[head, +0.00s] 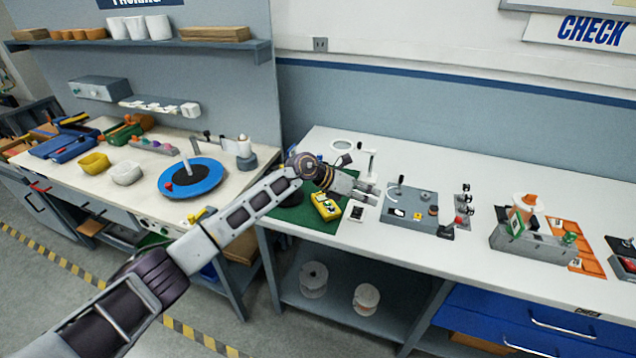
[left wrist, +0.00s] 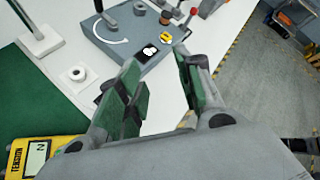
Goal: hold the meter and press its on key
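The yellow tension meter (head: 326,206) lies on the green mat (head: 297,214) near the front edge of the right-hand bench. In the left wrist view, part of the meter (left wrist: 38,155) shows at the lower left, with its pale display and a "TENSION" label; the rest is cut off or hidden by my gripper, and I cannot make out its on key there. My left gripper (head: 368,194) is open and empty, to the right of the meter and apart from it. Its two green-padded fingers (left wrist: 160,88) are spread in the left wrist view. My right gripper is not in view.
A grey fixture (head: 411,209) with a knob and curved arrow stands right of my left gripper.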

